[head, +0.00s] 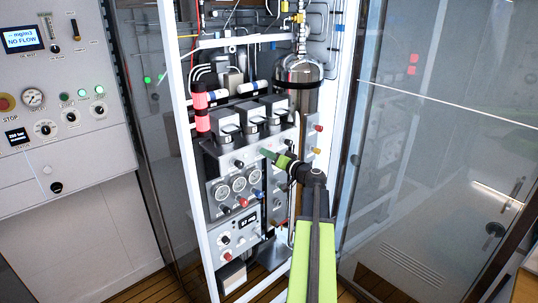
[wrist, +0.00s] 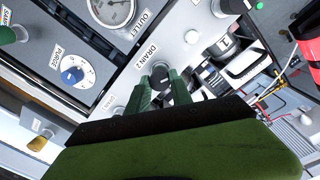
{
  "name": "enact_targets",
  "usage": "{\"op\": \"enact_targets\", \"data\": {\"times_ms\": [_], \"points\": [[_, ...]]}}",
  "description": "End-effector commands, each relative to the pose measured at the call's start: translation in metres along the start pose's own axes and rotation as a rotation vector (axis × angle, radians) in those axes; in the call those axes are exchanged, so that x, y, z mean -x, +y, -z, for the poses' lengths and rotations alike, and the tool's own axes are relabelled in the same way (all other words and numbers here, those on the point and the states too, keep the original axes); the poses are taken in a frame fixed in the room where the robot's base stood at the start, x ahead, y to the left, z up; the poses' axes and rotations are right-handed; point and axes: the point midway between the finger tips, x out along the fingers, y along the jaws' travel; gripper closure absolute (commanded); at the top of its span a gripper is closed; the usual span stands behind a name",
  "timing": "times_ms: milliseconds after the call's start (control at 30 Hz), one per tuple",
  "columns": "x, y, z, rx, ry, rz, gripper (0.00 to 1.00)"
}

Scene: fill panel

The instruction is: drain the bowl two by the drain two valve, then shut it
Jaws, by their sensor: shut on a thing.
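The drain two valve is a dark knob (wrist: 160,72) on the grey panel, under the label "DRAIN 2" in the wrist view. My gripper (wrist: 163,92) has its green fingers on either side of this knob and is shut on it. In the head view my gripper (head: 268,154) reaches the panel front from the right, and its tip hides the knob. Three dark units with pale tops stand in a row just above, the middle one (head: 250,118) among them. I cannot tell which part is bowl two or see any liquid level.
In the wrist view a blue PURGE knob (wrist: 72,75) and a gauge (wrist: 112,12) lie to the left. A steel cylinder (head: 298,80) stands above the panel. A glass door (head: 440,150) fills the right side, and a white control cabinet (head: 60,110) stands left.

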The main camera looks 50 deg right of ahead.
Motion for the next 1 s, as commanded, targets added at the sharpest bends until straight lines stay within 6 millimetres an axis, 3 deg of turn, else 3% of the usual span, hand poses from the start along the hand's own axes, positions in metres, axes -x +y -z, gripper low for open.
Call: {"op": "enact_targets", "data": {"times_ms": [1000], "points": [[-0.0008, 0.002, -0.0008, -0.944, -0.044, -0.003, 1.0]]}}
